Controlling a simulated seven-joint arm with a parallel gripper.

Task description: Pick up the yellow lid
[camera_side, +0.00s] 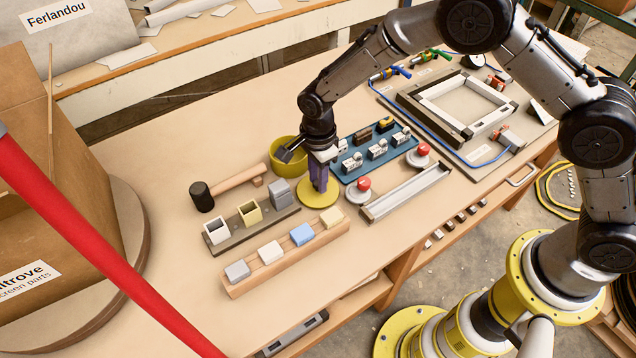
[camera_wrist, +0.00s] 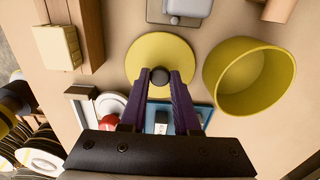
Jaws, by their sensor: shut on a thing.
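The yellow lid (camera_side: 318,197) is a flat disc with a dark round knob, low over the table near the middle of the side view. In the wrist view the lid (camera_wrist: 160,45) lies just beyond my fingertips. My gripper (camera_wrist: 160,77) has its purple fingers shut on the lid's knob from both sides. In the side view my gripper (camera_side: 320,185) points straight down onto the lid. I cannot tell whether the lid touches the table. A yellow round pot (camera_side: 284,150), open at the top, stands just behind it; the pot (camera_wrist: 249,78) is at right in the wrist view.
A wooden rail with coloured blocks (camera_side: 286,258) and a dark rail with hollow square cups (camera_side: 252,233) stand left of the lid. A mallet (camera_side: 228,187) lies beyond them. A blue tray (camera_side: 374,150) and red buttons (camera_side: 363,184) are close on the right.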

